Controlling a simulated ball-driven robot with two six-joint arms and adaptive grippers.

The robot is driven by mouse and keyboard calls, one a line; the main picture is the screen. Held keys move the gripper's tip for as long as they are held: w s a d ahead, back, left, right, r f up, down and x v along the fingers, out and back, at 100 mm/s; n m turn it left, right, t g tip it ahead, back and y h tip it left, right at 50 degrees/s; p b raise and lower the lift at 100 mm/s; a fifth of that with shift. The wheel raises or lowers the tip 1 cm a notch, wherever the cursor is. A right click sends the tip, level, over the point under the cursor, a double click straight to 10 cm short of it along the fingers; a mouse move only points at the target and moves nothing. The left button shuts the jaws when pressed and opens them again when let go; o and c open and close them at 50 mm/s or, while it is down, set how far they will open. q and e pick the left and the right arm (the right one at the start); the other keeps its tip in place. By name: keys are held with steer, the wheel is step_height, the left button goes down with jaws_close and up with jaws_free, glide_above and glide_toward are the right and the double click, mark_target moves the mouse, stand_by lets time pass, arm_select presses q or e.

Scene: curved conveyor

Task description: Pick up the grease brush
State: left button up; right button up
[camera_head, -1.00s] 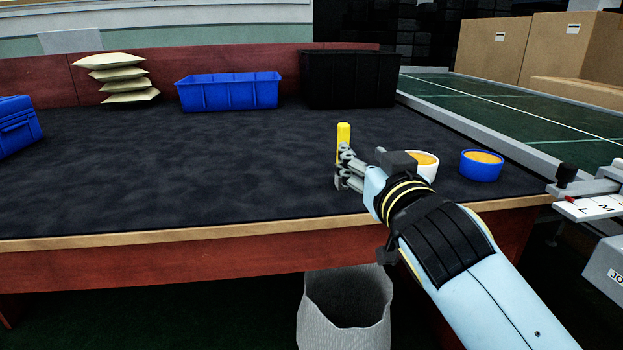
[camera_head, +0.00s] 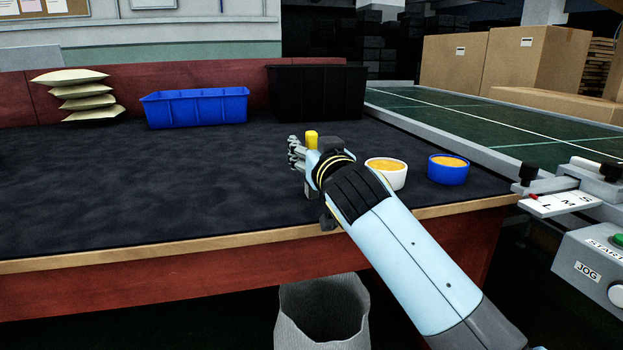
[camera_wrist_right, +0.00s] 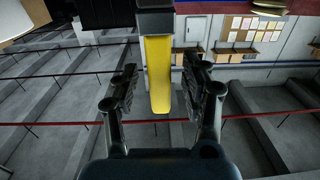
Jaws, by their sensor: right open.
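The grease brush has a yellow handle (camera_head: 311,139) and stands upright on the dark table mat, with its lower part hidden behind my right gripper (camera_head: 298,158). In the right wrist view its yellow handle (camera_wrist_right: 158,78) runs between the two spread fingers of my right gripper (camera_wrist_right: 160,88), with a dark band at the top. A gap shows on each side of the handle there, so the fingers are open around it and not closed on it. My left gripper is not in view.
A white-rimmed cup (camera_head: 386,174) and a blue cup (camera_head: 447,170), both with orange-yellow contents, stand right of my right gripper. A blue bin (camera_head: 196,108) and a black bin (camera_head: 318,92) stand at the back. The left mat is clear. A conveyor (camera_head: 470,118) runs at the right.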

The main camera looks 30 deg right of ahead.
mark_target(314, 132)
jaws_close()
stand_by(0.4)
steer(key=shift+r, duration=0.5)
steer(key=r, duration=0.1)
steer(key=r+p, duration=0.2)
steer(key=r, duration=0.1)
steer(key=shift+s+d, duration=0.15)
steer(key=shift+s, duration=0.1)
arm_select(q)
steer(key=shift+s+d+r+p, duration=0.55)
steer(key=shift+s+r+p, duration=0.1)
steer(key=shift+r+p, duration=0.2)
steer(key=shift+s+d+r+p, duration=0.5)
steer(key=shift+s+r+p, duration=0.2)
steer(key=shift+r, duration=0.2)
arm_select(e)
steer(key=s+d+r, duration=0.5)
steer(key=s+r, duration=0.1)
steer(key=s, duration=0.3)
steer(key=shift+s+d, duration=0.2)
steer(key=shift+s, duration=0.15)
